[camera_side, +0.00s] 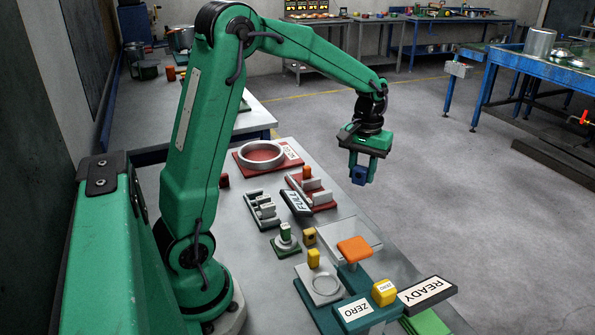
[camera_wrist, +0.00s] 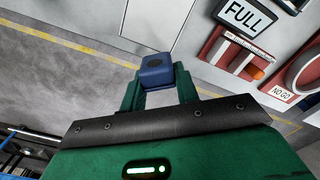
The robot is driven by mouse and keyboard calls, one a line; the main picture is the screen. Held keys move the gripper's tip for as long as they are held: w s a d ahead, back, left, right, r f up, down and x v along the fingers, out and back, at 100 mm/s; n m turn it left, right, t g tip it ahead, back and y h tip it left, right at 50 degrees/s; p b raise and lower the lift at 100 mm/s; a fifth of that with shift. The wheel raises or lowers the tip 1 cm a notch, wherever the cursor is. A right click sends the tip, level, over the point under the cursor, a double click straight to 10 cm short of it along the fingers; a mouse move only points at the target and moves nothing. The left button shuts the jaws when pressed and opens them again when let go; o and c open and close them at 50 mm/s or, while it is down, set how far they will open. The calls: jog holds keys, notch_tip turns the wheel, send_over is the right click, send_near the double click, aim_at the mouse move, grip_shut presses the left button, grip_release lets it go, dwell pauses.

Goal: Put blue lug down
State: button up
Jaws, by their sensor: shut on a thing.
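My gripper (camera_side: 359,167) is shut on the blue lug (camera_side: 359,176) and holds it in the air, well above the level of the bench. In the wrist view the blue lug (camera_wrist: 155,72) sits upright between the two green fingers of my gripper (camera_wrist: 158,88), its dark round mark showing. Nothing is seen under the lug; in the side view it shows against the floor, to the right of the bench edge in the picture. Whether it is over the bench, I cannot tell.

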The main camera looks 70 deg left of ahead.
jog(key=shift+s+d+r+m, duration=0.95)
jog(key=shift+d+r+m, duration=2.75)
jog(key=shift+d, duration=1.75)
jog(key=s+d+n, duration=0.3)
jog(key=s+d, duration=0.2)
jog(key=d, duration=0.2)
jog(key=s+d+n, duration=0.3)
jog(key=s+d, duration=0.3)
jog(key=d, duration=0.1)
jog(key=s+d+n, duration=0.3)
jog(key=s+d, duration=0.3)
jog(key=d, duration=0.2)
jog(key=shift+s+r+n, duration=0.1)
jog(key=shift+r+n, duration=0.2)
jog(key=shift+r, duration=0.05)
jog(key=s+d+n, duration=0.3)
jog(key=s+n, duration=0.1)
jog(key=s, duration=0.6)
jog(key=shift+f, duration=10.3)
jog(key=shift+f, duration=0.1)
jog(key=shift+f, duration=1.65)
